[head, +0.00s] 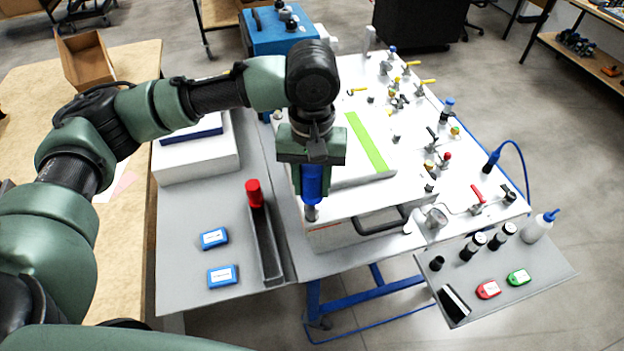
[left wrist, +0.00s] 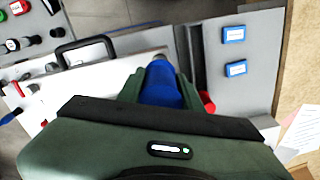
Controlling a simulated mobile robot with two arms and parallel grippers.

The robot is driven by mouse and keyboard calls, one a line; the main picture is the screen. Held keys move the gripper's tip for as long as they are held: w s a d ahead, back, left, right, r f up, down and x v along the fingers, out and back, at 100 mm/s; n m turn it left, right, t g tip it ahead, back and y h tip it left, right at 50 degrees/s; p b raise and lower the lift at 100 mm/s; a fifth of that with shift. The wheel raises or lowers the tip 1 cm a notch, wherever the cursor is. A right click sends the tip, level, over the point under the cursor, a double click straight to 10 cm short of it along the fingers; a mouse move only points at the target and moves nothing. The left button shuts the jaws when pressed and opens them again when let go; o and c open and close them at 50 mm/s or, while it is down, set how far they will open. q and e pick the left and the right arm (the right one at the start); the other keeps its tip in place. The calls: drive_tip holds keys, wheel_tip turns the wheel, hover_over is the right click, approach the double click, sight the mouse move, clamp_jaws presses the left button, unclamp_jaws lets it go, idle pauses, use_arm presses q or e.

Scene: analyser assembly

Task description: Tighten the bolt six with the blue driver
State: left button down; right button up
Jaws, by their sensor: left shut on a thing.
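My left gripper (head: 312,165) is shut on the blue driver (head: 312,187), which points down. The driver's grey tip is over the front left edge of the white analyser case (head: 345,230). I cannot tell whether the tip touches the case. In the left wrist view the blue driver (left wrist: 160,86) sits between the two green fingers. Bolt six cannot be made out; the driver and gripper cover that part of the case. My right gripper is not in view.
A grey shelf (head: 540,285) on the right holds bottles and small boxes.

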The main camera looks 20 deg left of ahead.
use_arm(q)
drive_tip(key=shift+f, duration=1)
idle(0.8)
drive_tip(key=c, duration=1.7)
unclamp_jaws()
drive_tip(key=shift+c, duration=0.2)
clamp_jaws()
